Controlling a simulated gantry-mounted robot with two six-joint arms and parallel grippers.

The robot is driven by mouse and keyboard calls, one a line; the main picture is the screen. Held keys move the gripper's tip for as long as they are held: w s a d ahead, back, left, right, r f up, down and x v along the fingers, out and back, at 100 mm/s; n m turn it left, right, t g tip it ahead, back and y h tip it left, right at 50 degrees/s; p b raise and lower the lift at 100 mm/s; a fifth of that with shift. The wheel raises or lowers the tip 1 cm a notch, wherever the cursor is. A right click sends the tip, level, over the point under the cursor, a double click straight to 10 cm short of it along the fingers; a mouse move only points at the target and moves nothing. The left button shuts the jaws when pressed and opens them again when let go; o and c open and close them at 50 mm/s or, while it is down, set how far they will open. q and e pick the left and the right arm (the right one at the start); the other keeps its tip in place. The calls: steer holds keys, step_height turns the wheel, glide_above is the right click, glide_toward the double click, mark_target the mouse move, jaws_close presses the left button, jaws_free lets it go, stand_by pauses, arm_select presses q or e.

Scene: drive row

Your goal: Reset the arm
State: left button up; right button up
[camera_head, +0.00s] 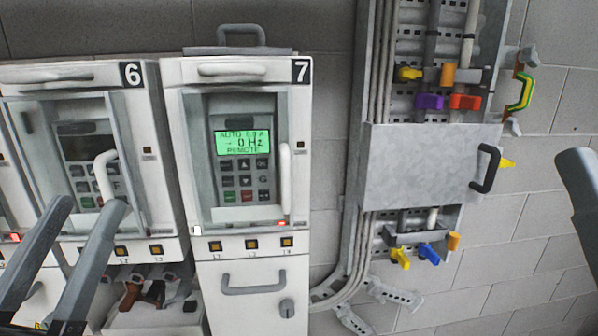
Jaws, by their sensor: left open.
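My left gripper (90,212) comes in from the lower left with its two grey fingers apart, so it is open. Nothing shows between the fingertips. The fingers are in front of the white drive cabinet marked 6 (158,190), and one fingertip overlaps the lower end of its white door handle (104,172) in the picture. I cannot tell whether they touch. At the right edge a dark grey rounded part (580,185) shows, probably part of my right arm. No right gripper fingers can be made out.
The block wall (560,230) at the right is mostly bare.

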arm_select(q)
steer(key=s+d+r+t+h, duration=0.1)
steer(key=s+d+r+t, duration=0.15)
steer(key=s+r, duration=0.4)
step_height(320, 180, up, 14)
steer(key=w+p, duration=0.1)
steer(key=p, duration=1.3)
steer(key=shift+w+d+r+p, duration=0.2)
steer(key=shift+r+p, duration=0.05)
steer(key=shift+p, duration=0.1)
arm_select(e)
step_height(320, 180, up, 15)
steer(key=shift+f, duration=0.2)
arm_select(q)
steer(key=shift+g, duration=0.25)
